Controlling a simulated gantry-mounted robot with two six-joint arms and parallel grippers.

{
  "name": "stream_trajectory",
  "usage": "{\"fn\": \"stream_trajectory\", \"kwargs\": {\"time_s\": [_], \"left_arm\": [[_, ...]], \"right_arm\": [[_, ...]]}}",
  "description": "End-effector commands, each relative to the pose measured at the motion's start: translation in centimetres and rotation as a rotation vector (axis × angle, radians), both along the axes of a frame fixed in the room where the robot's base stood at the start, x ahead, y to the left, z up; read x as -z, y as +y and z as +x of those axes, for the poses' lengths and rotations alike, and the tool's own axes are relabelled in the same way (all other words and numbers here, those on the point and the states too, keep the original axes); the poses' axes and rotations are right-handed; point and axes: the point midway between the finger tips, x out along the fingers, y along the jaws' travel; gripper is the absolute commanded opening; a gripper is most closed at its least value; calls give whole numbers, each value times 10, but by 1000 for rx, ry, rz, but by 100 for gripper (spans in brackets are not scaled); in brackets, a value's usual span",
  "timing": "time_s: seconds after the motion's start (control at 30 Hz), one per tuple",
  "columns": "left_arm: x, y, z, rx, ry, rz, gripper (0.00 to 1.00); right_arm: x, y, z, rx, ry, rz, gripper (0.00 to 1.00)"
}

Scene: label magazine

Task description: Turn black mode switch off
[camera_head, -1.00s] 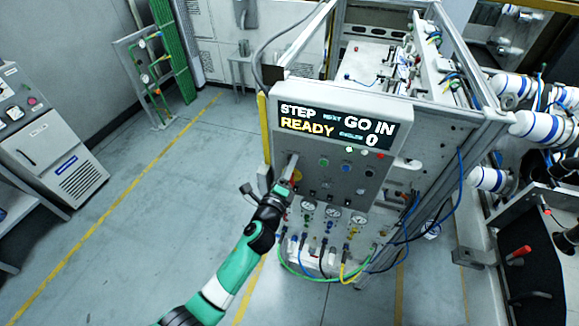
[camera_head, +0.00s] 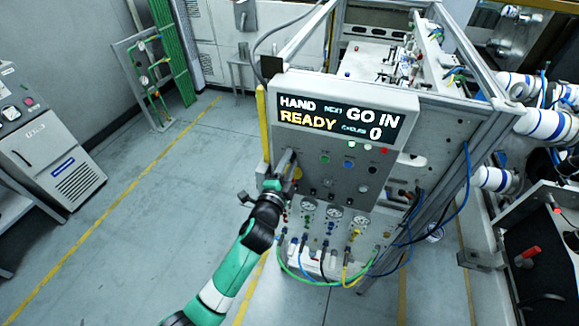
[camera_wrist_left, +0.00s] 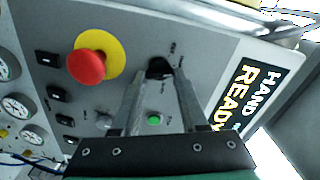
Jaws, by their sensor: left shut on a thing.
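The black mode switch (camera_wrist_left: 160,68) shows in the left wrist view as a dark knob near the top of the grey control panel (camera_head: 342,175). My left gripper (camera_wrist_left: 158,77) has its two fingers on either side of the knob and is shut on it. In the head view my left gripper (camera_head: 287,162) reaches the panel's left side below the display and hides the switch. The display (camera_head: 338,118) reads HAND, READY, GO IN and 0. My right gripper is not in view.
A red emergency-stop button (camera_wrist_left: 86,67) on a yellow disc sits beside the switch. A green button (camera_wrist_left: 154,118) shows between the fingers. Gauges (camera_head: 333,211) and coloured hoses (camera_head: 345,277) lie below the panel. The floor to the left is clear.

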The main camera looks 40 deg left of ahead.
Motion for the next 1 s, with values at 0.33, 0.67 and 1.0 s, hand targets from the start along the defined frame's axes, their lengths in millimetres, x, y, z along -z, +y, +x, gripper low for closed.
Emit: {"fn": "stream_trajectory", "kwargs": {"time_s": [0.33,0.67,1.0], "left_arm": [[2,1,0,-1,-141,-297,0],[1,2,-1,0,-268,-568,0],[-1,2,-1,-1,-352,-753,0]], "right_arm": [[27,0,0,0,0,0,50],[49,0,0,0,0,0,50],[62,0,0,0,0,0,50]]}}
